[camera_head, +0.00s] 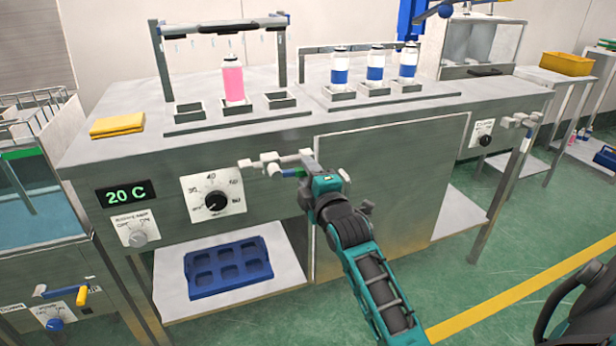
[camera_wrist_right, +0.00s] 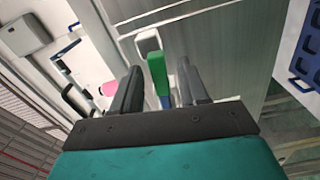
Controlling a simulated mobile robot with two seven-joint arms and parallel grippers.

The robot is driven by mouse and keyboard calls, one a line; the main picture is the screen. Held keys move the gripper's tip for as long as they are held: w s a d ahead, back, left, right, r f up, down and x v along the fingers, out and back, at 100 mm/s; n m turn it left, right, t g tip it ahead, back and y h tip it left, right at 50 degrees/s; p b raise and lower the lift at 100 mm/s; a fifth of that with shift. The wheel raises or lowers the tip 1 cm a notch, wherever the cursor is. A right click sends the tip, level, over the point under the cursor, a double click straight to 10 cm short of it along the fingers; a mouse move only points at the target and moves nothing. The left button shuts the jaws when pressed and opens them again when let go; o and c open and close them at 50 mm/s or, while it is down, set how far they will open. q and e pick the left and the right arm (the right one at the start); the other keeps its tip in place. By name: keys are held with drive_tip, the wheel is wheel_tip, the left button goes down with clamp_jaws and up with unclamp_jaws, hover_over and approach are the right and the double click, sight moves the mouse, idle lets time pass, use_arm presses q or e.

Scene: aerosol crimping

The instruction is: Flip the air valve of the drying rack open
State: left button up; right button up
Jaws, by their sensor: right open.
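The air valve (camera_head: 268,158) sits on the front of the steel bench, right of the dial, with pale grey fittings. Its green handle (camera_wrist_right: 157,70) stands between the fingers of my right gripper (camera_wrist_right: 157,82), with a blue part beside it. In the head view my right gripper (camera_head: 300,168) reaches the valve from the right and partly covers it. Its fingers are open around the handle; I cannot tell whether they touch it. The drying rack (camera_head: 218,27) stands on the bench above, with a pink can (camera_head: 233,80) under its bar. My left gripper is not in view.
A round dial (camera_head: 212,202) and a "20 C" display (camera_head: 126,194) are left of the valve. A blue tray (camera_head: 228,268) lies on the shelf below. Several blue-and-white cans stand at the back right. A yellow cloth (camera_head: 117,125) lies on the bench's left.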

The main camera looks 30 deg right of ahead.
drive_tip(key=shift+c, duration=0.2)
clamp_jaws()
idle(0.4)
